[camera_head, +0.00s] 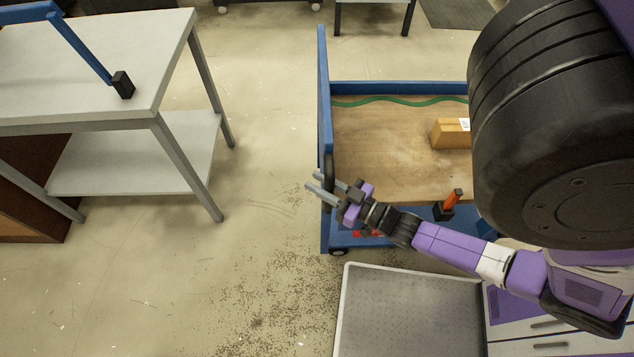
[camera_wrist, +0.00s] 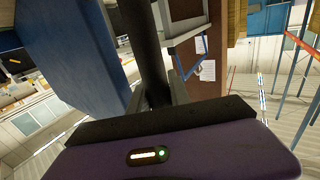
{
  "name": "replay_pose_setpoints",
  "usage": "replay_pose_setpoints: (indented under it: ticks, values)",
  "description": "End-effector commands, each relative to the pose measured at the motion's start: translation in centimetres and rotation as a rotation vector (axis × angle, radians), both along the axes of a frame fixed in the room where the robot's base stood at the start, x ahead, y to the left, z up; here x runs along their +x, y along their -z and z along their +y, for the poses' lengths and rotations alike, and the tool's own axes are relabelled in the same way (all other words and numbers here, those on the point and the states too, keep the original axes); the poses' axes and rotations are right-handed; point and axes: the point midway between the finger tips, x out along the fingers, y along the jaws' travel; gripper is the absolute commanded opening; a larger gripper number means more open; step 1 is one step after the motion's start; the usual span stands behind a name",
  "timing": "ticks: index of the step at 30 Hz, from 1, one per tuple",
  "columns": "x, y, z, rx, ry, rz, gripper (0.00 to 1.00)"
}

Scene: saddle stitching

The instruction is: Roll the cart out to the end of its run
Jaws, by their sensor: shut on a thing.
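The cart (camera_head: 400,87) has a blue frame and a wooden deck, and stands right of centre in the head view. A tall blue end panel with a black grip bar (camera_head: 329,163) is at its left end. My gripper (camera_head: 320,186) is at this bar, with its fingers pointing left, and is shut on it. In the wrist view the black bar (camera_wrist: 149,50) runs between the fingers, beside the blue panel (camera_wrist: 72,50). The cart's right part is hidden behind a large black part in front of the camera.
A cardboard box (camera_head: 450,134), a green wavy strip (camera_head: 395,100) and an orange-and-black item (camera_head: 445,208) are on the cart. A grey workbench (camera_head: 150,75) with a lower shelf stands at left. Bare floor (camera_head: 265,150) lies between bench and cart, with dark specks near the front.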

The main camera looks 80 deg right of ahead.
Motion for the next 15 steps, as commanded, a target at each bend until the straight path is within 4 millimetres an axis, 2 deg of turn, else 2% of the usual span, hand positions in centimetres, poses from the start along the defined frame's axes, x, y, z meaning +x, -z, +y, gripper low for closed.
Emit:
replay_pose_setpoints:
  ticks: [4,5,8,15]
  values:
    - [-0.08,0.06,-0.02,0.001,0.001,0.001,0.0]
    - [-0.07,0.06,-0.02,0.001,0.001,0.001,0.27]
    - [-0.06,0.06,-0.02,0.0,0.001,0.001,0.45]
    - [-0.02,0.04,0.0,0.0,0.001,0.001,0.45]
